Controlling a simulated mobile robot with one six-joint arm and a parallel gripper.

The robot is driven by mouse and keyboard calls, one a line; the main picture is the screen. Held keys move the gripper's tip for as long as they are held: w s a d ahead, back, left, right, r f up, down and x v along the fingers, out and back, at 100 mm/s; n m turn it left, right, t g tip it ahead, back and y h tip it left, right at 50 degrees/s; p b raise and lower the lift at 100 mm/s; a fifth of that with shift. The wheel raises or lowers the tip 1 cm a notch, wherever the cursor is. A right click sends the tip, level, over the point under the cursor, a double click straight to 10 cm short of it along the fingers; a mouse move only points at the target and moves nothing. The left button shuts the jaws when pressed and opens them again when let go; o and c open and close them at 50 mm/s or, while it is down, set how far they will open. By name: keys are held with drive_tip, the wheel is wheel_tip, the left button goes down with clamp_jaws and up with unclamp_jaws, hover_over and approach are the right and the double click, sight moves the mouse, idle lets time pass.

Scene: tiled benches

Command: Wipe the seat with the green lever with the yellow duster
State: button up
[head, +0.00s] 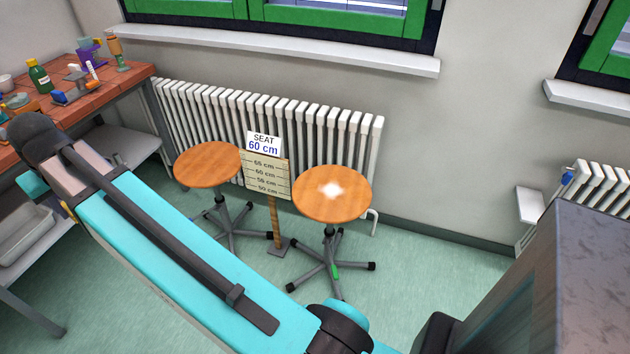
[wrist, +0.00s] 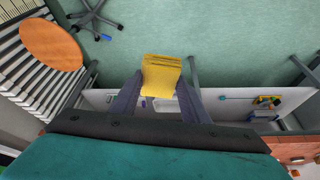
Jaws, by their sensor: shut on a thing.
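My gripper (wrist: 161,98) is shut on the yellow duster (wrist: 161,72), which sticks out beyond the fingertips in the wrist view. The duster and fingers do not show in the head view. The stool with the green lever (head: 335,271) stands at right centre in the head view; its round orange-brown seat (head: 318,207) carries a bright white patch. I cannot tell whether the patch is glare or a mark. In the wrist view, another stool's round seat (wrist: 50,46) is at the upper left, with a blue part (wrist: 106,37) by its base. The duster is apart from that seat.
A second stool (head: 206,163) stands left of the green-lever one. Between them is a height board (head: 265,176) with a "SEAT 60 cm" sign (head: 263,144). A radiator (head: 250,112) is behind. A tiled bench (head: 110,85) with bottles is at left.

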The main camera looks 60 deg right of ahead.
drive_tip(key=s+d+f+m+g+h, duration=0.1)
drive_tip(key=s+d+f+m, duration=0.25)
drive_tip(key=d, duration=0.85)
drive_tip(key=s+d+f+m+g+h+p, duration=0.15)
drive_tip(key=d+f+m, duration=0.35)
drive_tip(key=d, duration=0.8)
drive_tip(key=s+d+f+m+h, duration=0.1)
drive_tip(key=s+d+f+m, duration=0.3)
drive_tip(key=d, duration=0.8)
drive_tip(key=s+d+f+m+g, duration=0.2)
drive_tip(key=s+d+f+m, duration=0.4)
drive_tip(key=s+d, duration=0.7)
drive_tip(key=s+d+f+m+g, duration=0.2)
drive_tip(key=s+d+f+m, duration=0.4)
drive_tip(key=s+d+f, duration=0.3)
drive_tip(key=s+d, duration=0.4)
drive_tip(key=s, duration=0.2)
drive_tip(key=shift+s+f+g+p, duration=0.25)
drive_tip(key=shift+g+p, duration=0.1)
